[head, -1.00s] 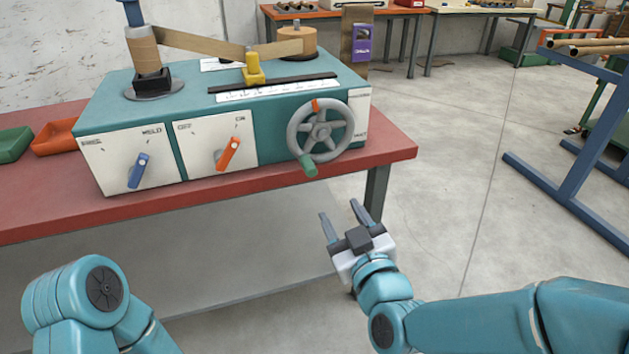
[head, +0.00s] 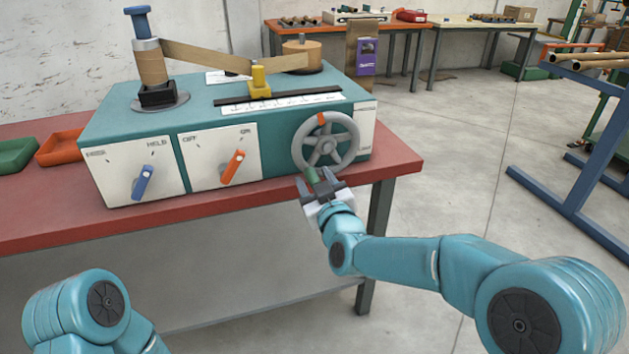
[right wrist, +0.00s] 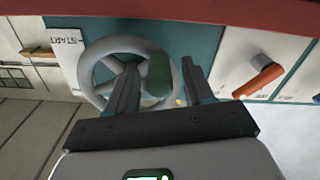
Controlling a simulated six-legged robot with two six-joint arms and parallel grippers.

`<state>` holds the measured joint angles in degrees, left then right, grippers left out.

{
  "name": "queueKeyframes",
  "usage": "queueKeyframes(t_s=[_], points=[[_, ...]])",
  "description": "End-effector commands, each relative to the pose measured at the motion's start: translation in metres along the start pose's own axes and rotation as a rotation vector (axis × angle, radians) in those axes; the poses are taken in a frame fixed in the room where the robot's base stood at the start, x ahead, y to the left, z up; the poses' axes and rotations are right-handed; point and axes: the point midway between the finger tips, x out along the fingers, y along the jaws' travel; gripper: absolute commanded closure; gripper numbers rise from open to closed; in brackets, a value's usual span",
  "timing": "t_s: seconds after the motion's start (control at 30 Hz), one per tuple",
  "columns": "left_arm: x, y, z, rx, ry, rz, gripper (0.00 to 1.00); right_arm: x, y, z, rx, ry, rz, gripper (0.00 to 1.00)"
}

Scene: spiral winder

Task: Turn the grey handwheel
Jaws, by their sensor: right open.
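The grey handwheel (head: 326,142) is on the front right of the teal machine (head: 225,114). It has an orange mark (head: 321,119) at the top of its rim and a green handle (head: 311,175) at its lower left. My right gripper (head: 318,182) is open at the handle. In the right wrist view the handle (right wrist: 158,76) shows between the two fingers (right wrist: 162,85), with gaps beside it, and the wheel (right wrist: 100,65) is behind them. My left gripper is out of view; only part of my left arm shows at the lower left.
Blue (head: 143,182) and orange (head: 233,167) switch levers stand on the white front panels. The red bench's front edge (head: 400,168) runs below the wheel. Green (head: 16,155) and orange (head: 60,148) trays lie at left. A blue rack (head: 570,160) stands at right, with open floor between.

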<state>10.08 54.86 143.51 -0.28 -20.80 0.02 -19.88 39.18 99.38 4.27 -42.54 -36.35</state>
Motion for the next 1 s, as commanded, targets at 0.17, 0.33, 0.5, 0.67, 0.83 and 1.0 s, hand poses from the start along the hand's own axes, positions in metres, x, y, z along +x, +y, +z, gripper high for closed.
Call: queueKeyframes(t_s=[0.17, 0.33, 0.5, 0.67, 0.83, 1.0], points=[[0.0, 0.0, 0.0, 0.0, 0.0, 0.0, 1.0, 0.0048, -0.0001, 0.0002, 0.0, 0.0, 0.0, 0.48], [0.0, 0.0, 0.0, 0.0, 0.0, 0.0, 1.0, 0.0046, -0.0001, 0.0001, 0.0, 0.0, 0.0, 0.48], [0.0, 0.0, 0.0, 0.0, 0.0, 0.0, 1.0, 0.0044, -0.0002, 0.0001, 0.0, 0.0, 0.0, 1.0], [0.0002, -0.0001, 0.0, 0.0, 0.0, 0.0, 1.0, 0.0044, -0.0004, 0.0001, 0.001, 0.0, 0.0, 1.0], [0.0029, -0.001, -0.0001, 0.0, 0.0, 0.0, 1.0, 0.0043, -0.0018, -0.0007, 0.026, 0.001, -0.001, 1.0], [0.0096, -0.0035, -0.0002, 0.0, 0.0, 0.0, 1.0, 0.0043, -0.0046, -0.0044, 0.101, 0.001, -0.001, 1.0]])
